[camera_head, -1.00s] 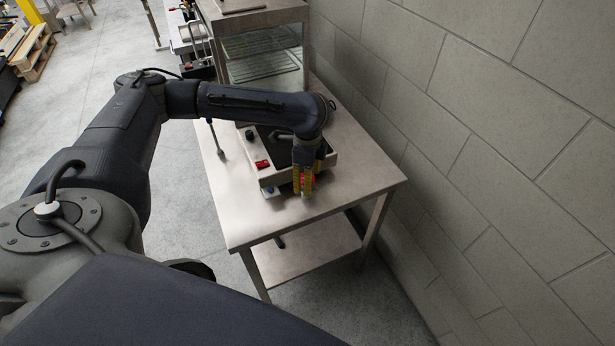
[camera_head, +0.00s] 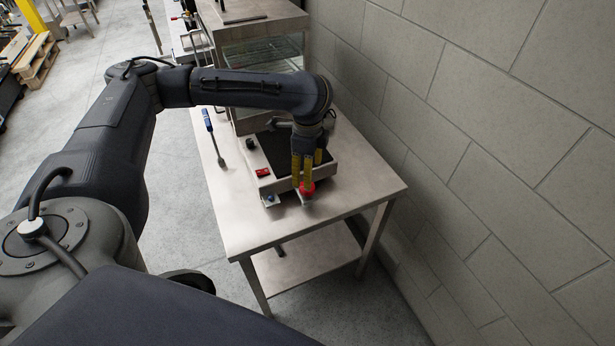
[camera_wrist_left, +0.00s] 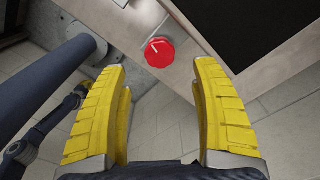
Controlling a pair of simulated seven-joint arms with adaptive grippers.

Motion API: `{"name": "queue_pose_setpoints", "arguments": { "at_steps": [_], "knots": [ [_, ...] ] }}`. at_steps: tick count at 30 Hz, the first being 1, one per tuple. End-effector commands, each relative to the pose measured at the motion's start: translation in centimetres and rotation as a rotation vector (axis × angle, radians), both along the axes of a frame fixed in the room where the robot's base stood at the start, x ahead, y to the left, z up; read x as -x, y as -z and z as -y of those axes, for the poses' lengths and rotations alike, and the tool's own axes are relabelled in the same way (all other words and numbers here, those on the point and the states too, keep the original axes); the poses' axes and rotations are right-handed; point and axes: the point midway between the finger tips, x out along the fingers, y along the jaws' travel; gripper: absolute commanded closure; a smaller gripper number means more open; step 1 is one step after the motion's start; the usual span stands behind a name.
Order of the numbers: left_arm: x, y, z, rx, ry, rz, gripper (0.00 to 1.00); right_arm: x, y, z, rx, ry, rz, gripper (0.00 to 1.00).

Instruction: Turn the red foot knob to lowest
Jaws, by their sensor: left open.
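The red foot knob (camera_wrist_left: 160,52) shows in the left wrist view on the underside or side of a steel-coloured appliance, with a white line pointing to its upper left. In the head view the red knob (camera_head: 307,188) is at the appliance's near corner, just below my fingertips. My left gripper (camera_head: 303,180) has yellow fingers and is open. In the left wrist view its fingers (camera_wrist_left: 160,80) stand apart, with the knob beyond the gap between the tips and nothing held. The appliance (camera_head: 284,183) has a dark top partly hidden by my arm. My right gripper is not in view.
The appliance stands on a steel table (camera_head: 245,218). A blue-handled tool (camera_head: 212,135) lies to its left, and a glass-fronted cabinet (camera_head: 262,50) stands behind. A block wall (camera_head: 490,130) runs along the right. The table's front part is clear.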

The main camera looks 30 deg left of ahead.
Motion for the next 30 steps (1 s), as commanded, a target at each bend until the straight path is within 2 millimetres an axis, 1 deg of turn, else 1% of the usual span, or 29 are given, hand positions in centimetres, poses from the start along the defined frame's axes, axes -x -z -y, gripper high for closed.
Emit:
{"name": "queue_pose_setpoints", "arguments": {
  "at_steps": [1,6,17,19,20,22,23,24,27,30],
  "knots": [
    [0.0,-0.5,0.0,0.001,0.001,0.001,0.35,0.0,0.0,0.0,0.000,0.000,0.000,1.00],
    [0.1,-1.2,0.1,0.001,0.001,-0.001,0.35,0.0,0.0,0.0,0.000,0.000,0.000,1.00],
    [0.1,-1.4,0.1,0.001,0.001,-0.002,0.35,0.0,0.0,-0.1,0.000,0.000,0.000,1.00],
    [-0.1,-1.7,0.2,0.004,0.001,0.006,0.35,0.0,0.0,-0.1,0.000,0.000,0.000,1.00],
    [-0.4,-2.2,0.3,0.009,0.001,0.016,0.35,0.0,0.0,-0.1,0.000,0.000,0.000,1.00],
    [-1.1,-4.0,0.8,0.029,0.014,0.037,0.35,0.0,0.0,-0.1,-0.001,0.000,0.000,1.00],
    [-1.2,-4.9,0.9,0.034,0.051,0.040,0.35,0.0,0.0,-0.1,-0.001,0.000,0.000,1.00],
    [-1.2,-5.9,1.0,0.037,0.117,0.041,0.35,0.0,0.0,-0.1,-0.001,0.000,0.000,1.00],
    [-1.2,-8.1,0.9,0.035,0.306,0.041,0.35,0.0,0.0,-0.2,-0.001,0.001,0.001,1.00],
    [-0.9,-9.5,0.7,0.028,0.497,0.034,0.35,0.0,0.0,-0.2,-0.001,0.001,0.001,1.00]
  ]
}}
